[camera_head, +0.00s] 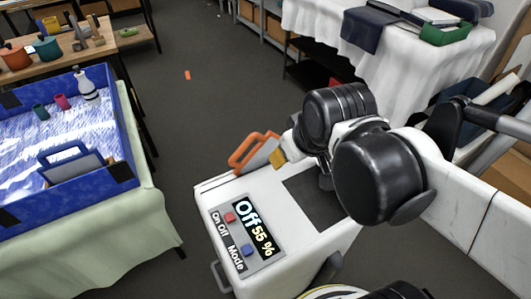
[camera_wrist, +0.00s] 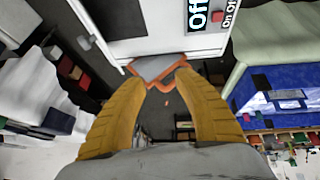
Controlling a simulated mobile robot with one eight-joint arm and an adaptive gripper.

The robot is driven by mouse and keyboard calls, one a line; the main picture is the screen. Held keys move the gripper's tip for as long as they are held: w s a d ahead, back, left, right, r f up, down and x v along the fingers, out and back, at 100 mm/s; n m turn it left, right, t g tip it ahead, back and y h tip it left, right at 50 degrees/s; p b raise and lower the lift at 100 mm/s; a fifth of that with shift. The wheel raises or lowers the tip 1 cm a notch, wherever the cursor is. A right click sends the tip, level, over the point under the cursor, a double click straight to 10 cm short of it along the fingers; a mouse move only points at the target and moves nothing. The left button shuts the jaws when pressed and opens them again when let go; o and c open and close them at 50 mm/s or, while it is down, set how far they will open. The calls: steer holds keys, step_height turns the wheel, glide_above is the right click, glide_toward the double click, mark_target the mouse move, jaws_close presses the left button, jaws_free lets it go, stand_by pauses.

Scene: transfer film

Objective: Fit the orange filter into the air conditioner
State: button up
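The orange filter (camera_head: 253,148), an orange handle with a grey panel, stands at the far edge of the white air conditioner (camera_head: 210,195). I cannot tell whether its lower part is in a slot. The air conditioner's display reads "Off" and "55 %". My gripper (camera_head: 277,157) has yellow fingers and is just right of the filter in the head view. In the wrist view, my gripper (camera_wrist: 161,78) has its fingertips wide apart, with the filter (camera_wrist: 157,68) showing between and beyond them. The air conditioner (camera_wrist: 135,48) is at the top there. Contact with the filter is unclear.
A blue-walled box (camera_head: 85,193) on a green-covered table at left holds a blue-handled panel (camera_head: 72,163), small cups and a bottle. A white-clothed table (camera_head: 330,35) stands at back right. A small orange piece (camera_head: 187,75) lies on the open floor.

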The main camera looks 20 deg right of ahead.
steer(key=w+r+n+g+p, duration=0.2)
steer(key=w+n+p, duration=0.1)
steer(key=w+n, duration=0.25)
steer(key=n+g+p, duration=0.4)
steer(key=n+p, duration=0.2)
steer(key=n, duration=0.6)
glide_above(261, 153)
steer(key=f, duration=1.1)
steer(key=shift+a+f, duration=0.3)
steer(key=shift+w+f, duration=0.1)
steer(key=shift+f, duration=0.6)
step_height(261, 153, down, 5)
steer(key=shift+b, duration=1)
steer(key=f, duration=0.1)
steer(key=f+b, duration=0.1)
steer(key=f, duration=0.1)
steer(key=f+b, duration=0.1)
steer(key=f, duration=0.1)
steer(key=shift+w+d+f, duration=0.2)
steer(key=shift+w+d, duration=0.05)
steer(key=shift+d, duration=0.05)
steer(key=shift+r, duration=0.1)
jaws_close()
